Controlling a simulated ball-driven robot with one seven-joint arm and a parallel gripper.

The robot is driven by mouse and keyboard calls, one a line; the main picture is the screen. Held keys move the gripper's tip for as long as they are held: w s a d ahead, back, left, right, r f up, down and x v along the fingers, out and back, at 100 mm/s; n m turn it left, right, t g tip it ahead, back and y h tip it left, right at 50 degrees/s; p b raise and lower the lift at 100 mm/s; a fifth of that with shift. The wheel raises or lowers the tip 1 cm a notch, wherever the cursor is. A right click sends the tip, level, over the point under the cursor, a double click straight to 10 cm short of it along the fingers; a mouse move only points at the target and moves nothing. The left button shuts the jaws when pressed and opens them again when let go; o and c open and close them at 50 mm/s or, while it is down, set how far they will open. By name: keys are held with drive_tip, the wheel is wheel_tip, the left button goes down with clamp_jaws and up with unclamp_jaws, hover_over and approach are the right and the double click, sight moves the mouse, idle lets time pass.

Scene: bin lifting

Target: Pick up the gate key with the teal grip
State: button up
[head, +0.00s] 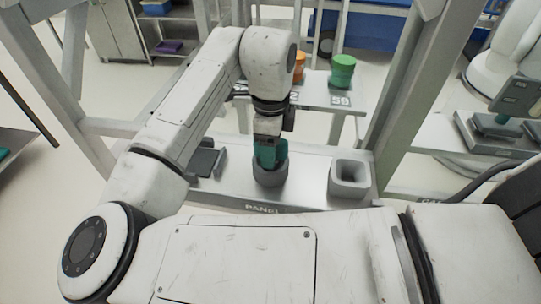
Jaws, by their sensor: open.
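The gate key with the teal grip (266,156) stands upright at a round grey holder (270,177) on the grey panel (228,186). My gripper (269,138) points down directly over the teal grip, at its top. The jaws are open; the fingers are small and partly hidden by my wrist, so I cannot tell whether they touch the grip. The lower part of the key is hidden by the holder.
A square grey socket (350,178) stands to the right on the panel. A dark bracket (207,160) is to the left. Behind, a table holds a green container (342,70) and an orange one (299,68). A grey frame post (402,85) rises at right.

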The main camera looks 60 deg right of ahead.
drive_tip(key=shift+c, duration=0.4)
clamp_jaws()
drive_tip(key=shift+r, duration=0.15)
drive_tip(key=shift+r, duration=0.55)
wheel_tip(320, 180, up, 2)
drive_tip(key=shift+s+r, duration=0.1)
drive_tip(key=shift+r, duration=0.05)
drive_tip(key=s+a+r, duration=0.6)
drive_tip(key=s+r, duration=0.3)
drive_tip(key=s, duration=0.3)
drive_tip(key=shift+s+r, duration=0.2)
drive_tip(key=shift+s, duration=0.05)
drive_tip(key=shift+r, duration=0.1)
